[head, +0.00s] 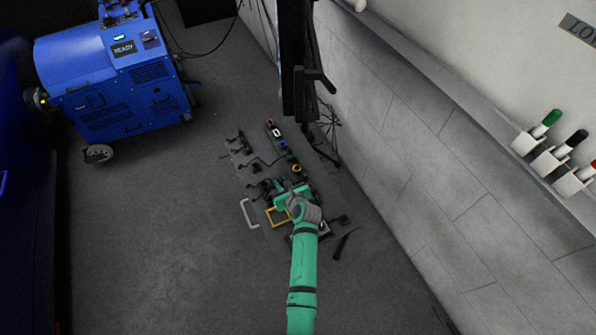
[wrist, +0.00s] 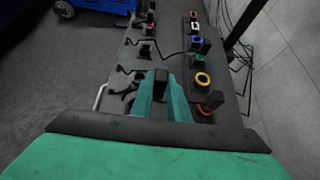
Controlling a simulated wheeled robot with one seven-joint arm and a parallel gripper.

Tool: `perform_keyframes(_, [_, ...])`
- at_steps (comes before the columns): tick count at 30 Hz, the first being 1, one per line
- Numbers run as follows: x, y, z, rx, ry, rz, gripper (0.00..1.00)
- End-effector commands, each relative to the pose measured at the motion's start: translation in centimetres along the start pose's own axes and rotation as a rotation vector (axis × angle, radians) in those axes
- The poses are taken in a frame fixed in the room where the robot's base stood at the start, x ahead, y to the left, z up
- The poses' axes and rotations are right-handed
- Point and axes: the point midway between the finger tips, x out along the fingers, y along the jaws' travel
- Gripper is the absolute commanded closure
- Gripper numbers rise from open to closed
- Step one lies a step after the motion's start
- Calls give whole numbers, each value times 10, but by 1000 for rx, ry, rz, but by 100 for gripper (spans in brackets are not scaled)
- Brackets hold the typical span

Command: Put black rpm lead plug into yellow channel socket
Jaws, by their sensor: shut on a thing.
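My gripper (wrist: 160,100) is shut on a black plug (wrist: 161,80), which shows between its two green fingers in the wrist view. I cannot read any marking on the plug. The yellow-ringed channel socket (wrist: 202,79) is ahead and to the right of the fingertips, in the right-hand row of sockets; the plug is apart from it. In the head view the yellow socket (head: 296,168) shows just beyond my gripper (head: 285,194). There the held plug is too small and covered to make out.
A red-ringed socket (wrist: 207,108) stands nearer, with green (wrist: 198,60), blue (wrist: 197,41) and white (wrist: 194,26) ones beyond. Other black plugs with leads (wrist: 146,49) stand at left. A black stand (head: 300,85), a wall and a blue machine (head: 115,75) are around; left floor is clear.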

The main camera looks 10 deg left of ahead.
Motion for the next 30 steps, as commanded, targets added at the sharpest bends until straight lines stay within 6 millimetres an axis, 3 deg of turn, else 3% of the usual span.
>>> perform_keyframes(21, [0,-37,1,0,-2,-2,100])
perform_keyframes(30, [0,-38,1,0,-2,-1,100])
